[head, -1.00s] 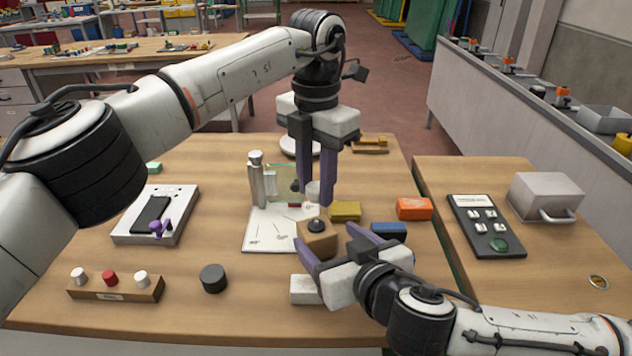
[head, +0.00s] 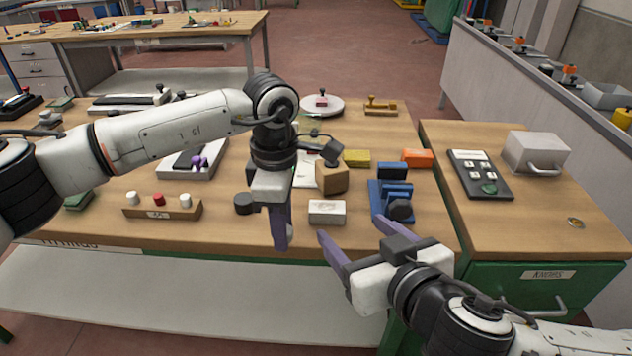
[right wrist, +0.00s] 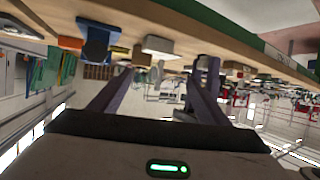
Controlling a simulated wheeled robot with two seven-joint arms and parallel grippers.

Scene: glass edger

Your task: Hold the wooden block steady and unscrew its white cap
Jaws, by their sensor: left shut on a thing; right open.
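A light brown wooden block (head: 332,178) stands on the table, right of my left wrist; I cannot make out a white cap on it. A long wooden strip (head: 150,211) at the left carries white caps (head: 185,200) and a red one. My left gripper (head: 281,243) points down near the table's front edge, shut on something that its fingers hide. My right gripper (head: 352,240) is open and empty in front of the table, apart from the block. In the right wrist view its open fingers (right wrist: 158,82) have nothing between them.
A white box (head: 327,211) and a blue holder (head: 381,198) stand near the front edge. A dark puck (head: 243,204) lies left of my left gripper. Yellow (head: 357,158) and orange (head: 417,158) blocks lie behind. A keypad (head: 480,173) sits on the right table.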

